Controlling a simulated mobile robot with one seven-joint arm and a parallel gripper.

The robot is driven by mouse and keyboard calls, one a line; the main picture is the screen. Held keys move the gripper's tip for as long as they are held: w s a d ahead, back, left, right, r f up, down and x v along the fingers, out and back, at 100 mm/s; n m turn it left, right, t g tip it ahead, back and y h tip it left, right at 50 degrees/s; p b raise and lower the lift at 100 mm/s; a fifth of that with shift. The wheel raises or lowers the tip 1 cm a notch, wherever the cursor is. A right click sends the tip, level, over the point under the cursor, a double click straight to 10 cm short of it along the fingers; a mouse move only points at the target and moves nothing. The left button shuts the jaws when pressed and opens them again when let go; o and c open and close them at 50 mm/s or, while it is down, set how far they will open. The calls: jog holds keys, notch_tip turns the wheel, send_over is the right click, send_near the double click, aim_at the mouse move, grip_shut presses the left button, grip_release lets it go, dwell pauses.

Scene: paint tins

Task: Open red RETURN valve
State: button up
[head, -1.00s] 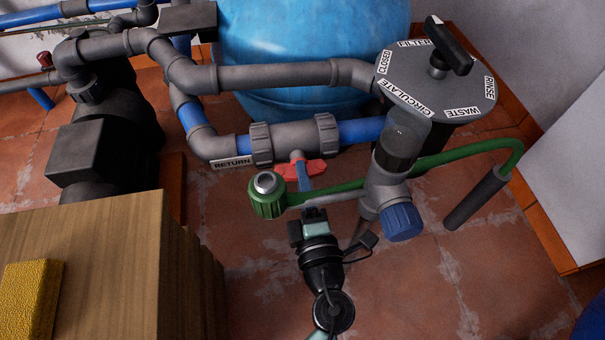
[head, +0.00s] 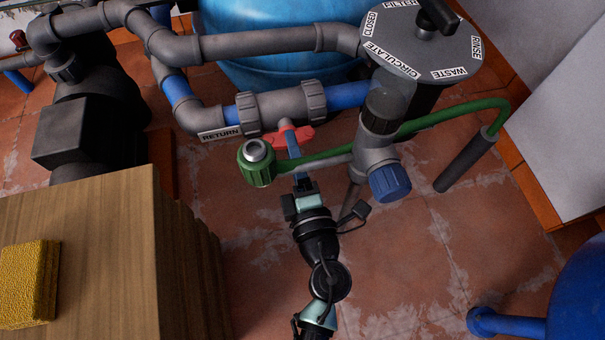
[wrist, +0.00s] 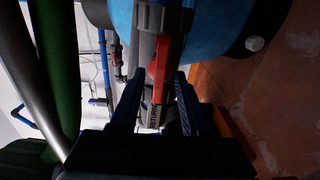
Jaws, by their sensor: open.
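The red RETURN valve handle (head: 303,132) sits on the grey valve body (head: 278,106) in the pipe run, beside the RETURN label (head: 220,134). It lies roughly along the pipe. My gripper (head: 292,147) reaches up to it from the front, its blue fingers partly behind the green hose. In the wrist view, the red handle (wrist: 162,62) shows between the two open fingertips of my gripper (wrist: 159,74), with a finger on either side. I cannot tell whether they touch it. The label also shows there (wrist: 153,115).
A green hose (head: 455,118) with a green end fitting (head: 256,163) crosses close to my gripper. A blue-capped fitting (head: 390,183) stands to its right. A wooden block (head: 110,220) with a yellow sponge (head: 28,285) is at left.

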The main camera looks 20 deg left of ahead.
jog(key=p+v, duration=0.3)
jog(key=v, duration=0.8)
jog(key=shift+s+d+p, duration=0.25)
jog(key=shift+s+p, duration=0.05)
jog(key=shift+p, duration=0.05)
